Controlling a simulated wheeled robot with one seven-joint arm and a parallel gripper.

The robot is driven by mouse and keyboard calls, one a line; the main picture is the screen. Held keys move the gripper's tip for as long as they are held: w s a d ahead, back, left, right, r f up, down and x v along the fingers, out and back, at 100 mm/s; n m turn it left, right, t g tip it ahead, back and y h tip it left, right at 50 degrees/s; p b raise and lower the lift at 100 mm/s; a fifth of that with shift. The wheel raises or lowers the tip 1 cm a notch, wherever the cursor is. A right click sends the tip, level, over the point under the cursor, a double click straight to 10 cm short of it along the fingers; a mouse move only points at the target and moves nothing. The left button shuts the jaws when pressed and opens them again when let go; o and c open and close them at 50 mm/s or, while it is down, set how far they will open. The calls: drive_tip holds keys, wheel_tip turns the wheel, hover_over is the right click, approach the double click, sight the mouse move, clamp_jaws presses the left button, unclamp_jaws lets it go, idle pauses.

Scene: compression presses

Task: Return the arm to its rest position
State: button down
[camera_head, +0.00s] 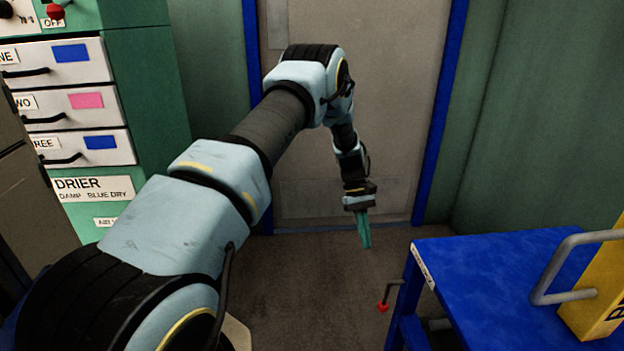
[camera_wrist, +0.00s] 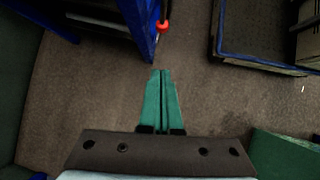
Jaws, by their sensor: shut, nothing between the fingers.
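My arm stretches from the lower left of the head view out over the floor. My gripper (camera_head: 365,244) hangs at its end, pointing down in front of the grey door. Its green fingers are together with nothing between them. In the wrist view my gripper (camera_wrist: 160,74) also shows shut, with bare brown floor around the fingertips.
A green drier cabinet (camera_head: 160,100) with labelled drawers stands at left. A blue table (camera_head: 480,270) with a yellow handled object (camera_head: 600,290) stands at right. A red-knobbed lever (camera_head: 383,307) sticks out beside it. A grey door (camera_head: 400,60) in a blue frame is behind.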

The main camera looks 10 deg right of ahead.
drive_tip(key=w+a+r+t, duration=0.1)
drive_tip(key=a+r+t, duration=0.3)
drive_tip(key=a+r, duration=1.3)
drive_tip(key=s+a+r+m+t, duration=0.1)
drive_tip(key=s+a+r+t, duration=0.1)
drive_tip(key=s+a, duration=0.5)
drive_tip(key=s+a+r+m+t, duration=0.1)
drive_tip(key=s+a+r+t, duration=0.2)
drive_tip(key=a, duration=0.7)
drive_tip(key=w+d+p+v, duration=0.1)
drive_tip(key=w+p+v, duration=0.1)
drive_tip(key=p+v, duration=1.7)
drive_tip(key=shift+d+r+g+y, duration=0.15)
drive_tip(key=shift+r+g+y, duration=0.15)
drive_tip(key=shift+g+y, duration=0.1)
drive_tip(key=shift+w, duration=0.1)
